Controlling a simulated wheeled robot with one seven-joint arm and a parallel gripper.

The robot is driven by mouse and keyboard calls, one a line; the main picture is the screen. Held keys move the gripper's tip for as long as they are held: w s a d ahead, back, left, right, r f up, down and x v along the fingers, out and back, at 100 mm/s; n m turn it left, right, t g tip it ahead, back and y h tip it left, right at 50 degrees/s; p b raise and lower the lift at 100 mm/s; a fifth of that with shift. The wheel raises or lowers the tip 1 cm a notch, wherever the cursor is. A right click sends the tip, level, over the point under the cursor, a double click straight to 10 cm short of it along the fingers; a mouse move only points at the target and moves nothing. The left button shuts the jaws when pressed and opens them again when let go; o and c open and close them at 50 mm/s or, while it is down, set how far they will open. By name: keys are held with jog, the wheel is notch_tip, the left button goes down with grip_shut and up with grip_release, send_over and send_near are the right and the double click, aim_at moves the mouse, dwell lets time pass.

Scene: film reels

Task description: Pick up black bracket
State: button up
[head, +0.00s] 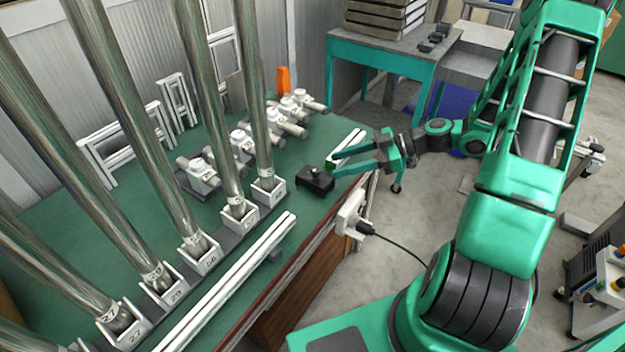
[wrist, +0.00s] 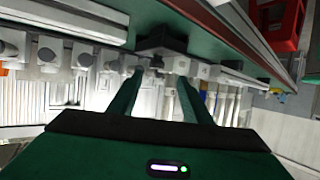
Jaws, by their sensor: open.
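The black bracket (head: 315,181) is a small dark block with a knob on top, lying on the green tabletop near its right edge. In the wrist view, a dark block that looks like the same bracket (wrist: 160,44) shows just beyond the fingertips, roughly centred between them. My gripper (head: 333,166) is open and empty, its green fingers pointing left, close to the bracket and apparently above and slightly right of it. The fingers also show in the wrist view (wrist: 160,72). I cannot tell the exact height gap.
Tall metal tubes stand in white numbered holders (head: 240,215) left of the bracket. White rails (head: 235,285) lie along the table's front edge, and another rail (head: 350,143) lies behind the gripper. Several white fittings (head: 290,120) sit farther back. A white socket box (head: 350,213) hangs on the table's side.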

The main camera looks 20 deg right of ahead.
aim_at(318, 169)
jog(key=x, duration=0.3)
jog(key=shift+w+x, duration=0.15)
jog(key=shift+x, duration=1.2)
jog(key=shift+w+x, duration=0.15)
jog(key=shift+x, duration=1.25)
jog(key=shift+d+f, duration=0.15)
jog(key=shift+d, duration=0.05)
grip_shut()
